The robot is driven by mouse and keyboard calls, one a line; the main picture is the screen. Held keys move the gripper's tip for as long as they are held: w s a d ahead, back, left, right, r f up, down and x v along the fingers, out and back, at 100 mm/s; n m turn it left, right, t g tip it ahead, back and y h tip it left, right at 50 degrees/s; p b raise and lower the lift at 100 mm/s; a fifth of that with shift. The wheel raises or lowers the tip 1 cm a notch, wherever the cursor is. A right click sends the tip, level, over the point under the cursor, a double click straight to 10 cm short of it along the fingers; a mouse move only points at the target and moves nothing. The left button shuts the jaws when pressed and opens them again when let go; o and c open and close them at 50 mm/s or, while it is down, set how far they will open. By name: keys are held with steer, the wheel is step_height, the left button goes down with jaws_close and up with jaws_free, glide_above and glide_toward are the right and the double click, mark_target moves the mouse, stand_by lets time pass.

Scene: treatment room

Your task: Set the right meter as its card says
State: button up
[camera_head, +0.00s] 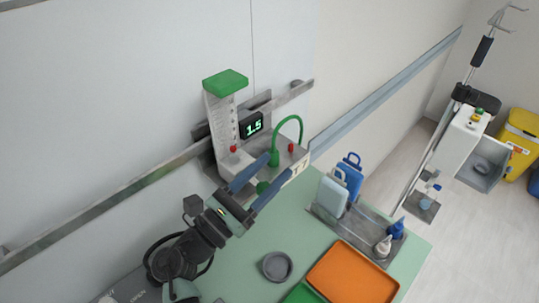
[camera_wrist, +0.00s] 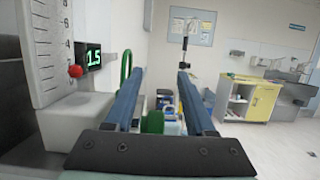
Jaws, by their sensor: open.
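One meter (camera_head: 221,115) is in view on the wall rail, with a clear scaled tube, a green cap and a red ball low in the tube. Its lit display (camera_head: 251,125) reads 1.5, also in the wrist view (camera_wrist: 93,58). A green knob (camera_head: 262,187) sits at the front of its grey base, between my fingers; it shows between them in the wrist view (camera_wrist: 153,122). My gripper (camera_head: 281,165) is open, one blue finger either side of the knob; contact cannot be told. A label reading 17 (camera_head: 299,168) is on the base. No readable card text shows.
A green hose (camera_head: 289,119) arches above the base, right of my fingers. The green table holds a grey dish (camera_head: 277,266), an orange tray (camera_head: 352,276) and a rack (camera_head: 352,229) with bottles and blue and pale packs. A wall rail runs behind.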

step_height(320, 180, up, 6)
steer(key=shift+d+f, duration=0.1)
stand_by(0.4)
